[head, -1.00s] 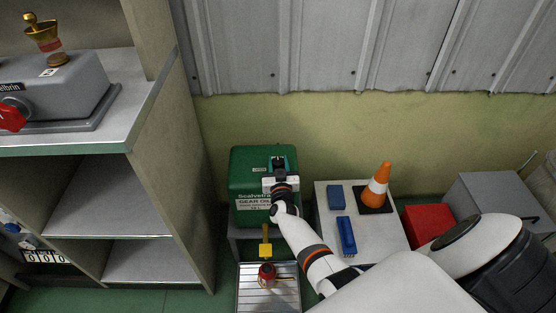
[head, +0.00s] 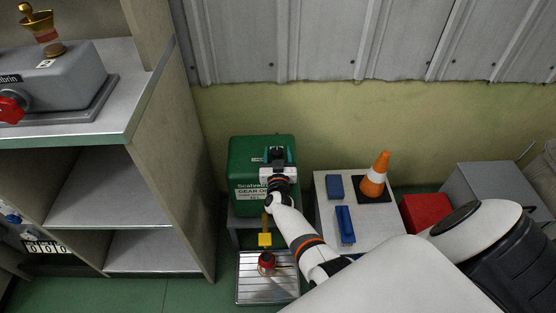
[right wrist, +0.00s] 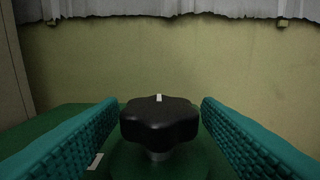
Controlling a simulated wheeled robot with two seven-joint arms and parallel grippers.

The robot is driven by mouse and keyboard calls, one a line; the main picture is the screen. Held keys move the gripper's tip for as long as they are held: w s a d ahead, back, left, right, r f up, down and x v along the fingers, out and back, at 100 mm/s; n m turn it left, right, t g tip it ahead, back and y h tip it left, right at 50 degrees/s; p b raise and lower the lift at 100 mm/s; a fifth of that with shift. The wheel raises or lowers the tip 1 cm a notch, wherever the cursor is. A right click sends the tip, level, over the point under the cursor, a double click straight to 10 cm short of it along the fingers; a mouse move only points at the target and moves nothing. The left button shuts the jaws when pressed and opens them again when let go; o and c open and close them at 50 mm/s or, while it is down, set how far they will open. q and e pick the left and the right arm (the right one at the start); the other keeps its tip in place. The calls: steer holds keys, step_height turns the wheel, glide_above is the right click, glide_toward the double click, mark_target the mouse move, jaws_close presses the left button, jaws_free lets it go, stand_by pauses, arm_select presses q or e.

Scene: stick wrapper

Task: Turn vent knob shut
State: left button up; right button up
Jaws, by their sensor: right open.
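The vent knob (right wrist: 160,124) is black and lobed, with a white mark on its top far edge. It stands on a short stem on top of the green gear oil drum (head: 249,150). My right gripper (head: 278,154) is over the top of the drum. In the right wrist view its two teal ridged fingers (right wrist: 160,128) are open, one on each side of the knob, with a gap to it on both sides. In the head view the gripper hides the knob. My left gripper is in neither view.
Below the drum are a yellow tag (head: 265,239) and a red item (head: 266,261) over a slatted metal tray (head: 251,287). To the right, a small table (head: 377,222) holds an orange cone (head: 375,176) and blue objects (head: 345,225). A tall shelf (head: 175,170) stands at left.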

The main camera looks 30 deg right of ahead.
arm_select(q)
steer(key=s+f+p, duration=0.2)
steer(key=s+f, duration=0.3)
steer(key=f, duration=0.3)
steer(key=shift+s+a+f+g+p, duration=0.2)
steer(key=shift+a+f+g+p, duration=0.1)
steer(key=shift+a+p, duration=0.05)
arm_select(e)
steer(key=v, duration=1.1)
steer(key=shift+s+a, duration=0.15)
steer(key=shift+s, duration=0.1)
